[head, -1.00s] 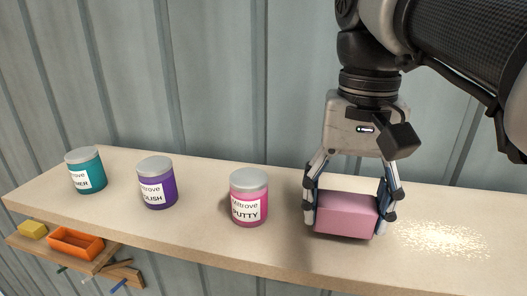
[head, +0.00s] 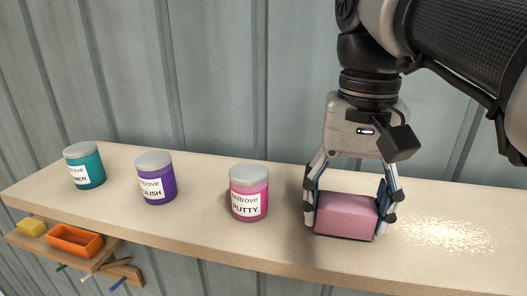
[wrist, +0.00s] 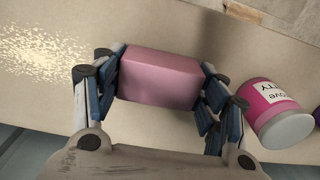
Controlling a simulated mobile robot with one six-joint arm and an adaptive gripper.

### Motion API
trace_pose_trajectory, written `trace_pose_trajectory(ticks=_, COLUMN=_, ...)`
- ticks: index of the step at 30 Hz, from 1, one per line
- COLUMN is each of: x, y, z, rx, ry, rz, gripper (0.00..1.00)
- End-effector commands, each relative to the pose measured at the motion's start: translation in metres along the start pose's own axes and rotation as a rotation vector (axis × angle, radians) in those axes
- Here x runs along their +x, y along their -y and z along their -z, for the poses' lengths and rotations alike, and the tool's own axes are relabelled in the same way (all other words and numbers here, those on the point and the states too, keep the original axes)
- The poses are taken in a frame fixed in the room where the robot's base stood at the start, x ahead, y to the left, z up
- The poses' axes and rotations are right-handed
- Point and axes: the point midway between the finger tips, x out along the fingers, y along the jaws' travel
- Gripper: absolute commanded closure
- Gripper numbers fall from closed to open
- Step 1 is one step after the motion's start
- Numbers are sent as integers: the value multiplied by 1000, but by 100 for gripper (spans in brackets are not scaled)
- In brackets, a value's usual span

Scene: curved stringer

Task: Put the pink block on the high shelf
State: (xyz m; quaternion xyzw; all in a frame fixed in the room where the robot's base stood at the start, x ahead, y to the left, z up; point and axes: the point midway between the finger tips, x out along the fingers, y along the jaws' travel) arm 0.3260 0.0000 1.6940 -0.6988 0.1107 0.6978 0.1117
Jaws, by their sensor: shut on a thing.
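The pink block (head: 346,216) is between the fingers of my gripper (head: 349,208), above or on the high shelf (head: 290,250). My gripper is shut on the block from above, one finger pad at each end. In the wrist view the block (wrist: 160,78) lies level between the blue pads of my gripper (wrist: 162,90). The block's underside is hidden, so I cannot tell whether it touches the shelf.
A pink putty jar (head: 249,195) stands just left of my gripper. A purple jar (head: 155,180) and a teal jar (head: 84,168) stand farther left. Pale speckles (head: 445,235) cover a patch to the right. A lower shelf holds an orange tray (head: 75,241) and a yellow block (head: 32,227).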

Motion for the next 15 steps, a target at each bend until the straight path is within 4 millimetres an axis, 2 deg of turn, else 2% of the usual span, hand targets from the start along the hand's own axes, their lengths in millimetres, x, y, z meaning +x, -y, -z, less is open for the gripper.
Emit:
trace_pose_trajectory(ticks=5, x=4, y=0, z=0, rx=0, ry=0, rz=0, gripper=58)
trace_pose_trajectory(ticks=6, x=4, y=0, z=0, rx=0, ry=-1, rz=0, gripper=33)
trace_pose_trajectory(ticks=15, x=4, y=0, z=0, rx=0, ry=0, rz=0, gripper=13)
